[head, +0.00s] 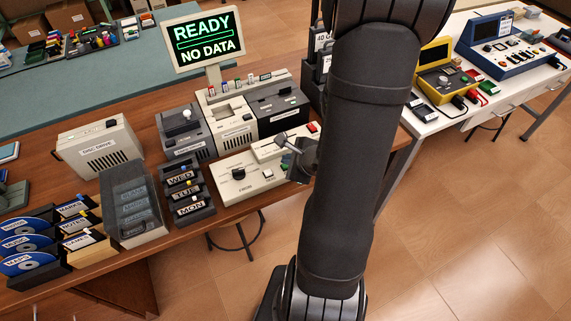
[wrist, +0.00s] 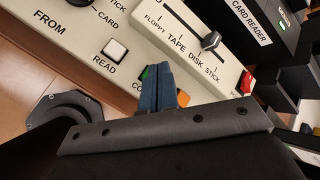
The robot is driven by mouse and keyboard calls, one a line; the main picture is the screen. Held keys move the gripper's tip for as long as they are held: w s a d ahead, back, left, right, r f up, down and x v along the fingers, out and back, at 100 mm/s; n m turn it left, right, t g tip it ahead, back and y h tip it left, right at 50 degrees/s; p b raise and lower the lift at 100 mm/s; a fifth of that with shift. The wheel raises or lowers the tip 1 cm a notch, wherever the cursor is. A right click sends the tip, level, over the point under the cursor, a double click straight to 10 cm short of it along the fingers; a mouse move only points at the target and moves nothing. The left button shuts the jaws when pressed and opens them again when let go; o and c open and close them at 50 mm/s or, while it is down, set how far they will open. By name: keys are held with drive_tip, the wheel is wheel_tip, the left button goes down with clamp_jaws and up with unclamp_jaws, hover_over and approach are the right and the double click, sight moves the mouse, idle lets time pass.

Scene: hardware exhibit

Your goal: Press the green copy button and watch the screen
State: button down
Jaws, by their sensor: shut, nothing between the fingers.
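In the head view my gripper (head: 287,160) is at the panel's right end, partly hidden by my arm.
A white READ button (wrist: 114,50) and a dial (head: 239,173) sit to the left on the panel. A slider (wrist: 211,41) marked floppy, tape, disk and stick is beyond. Cartridge racks (head: 185,190), a disc drive (head: 100,148) and a clear-lidded box (head: 130,203) stand to the left.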

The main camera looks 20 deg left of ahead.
drive_tip(key=shift+f, duration=0.55)
idle(0.5)
idle(0.4)
drive_tip(key=shift+r, duration=0.8)
drive_tip(key=shift+r, duration=0.1)
drive_tip(key=shift+r, duration=2.45)
drive_tip(key=shift+f, duration=0.2)
drive_tip(key=shift+r, duration=2.05)
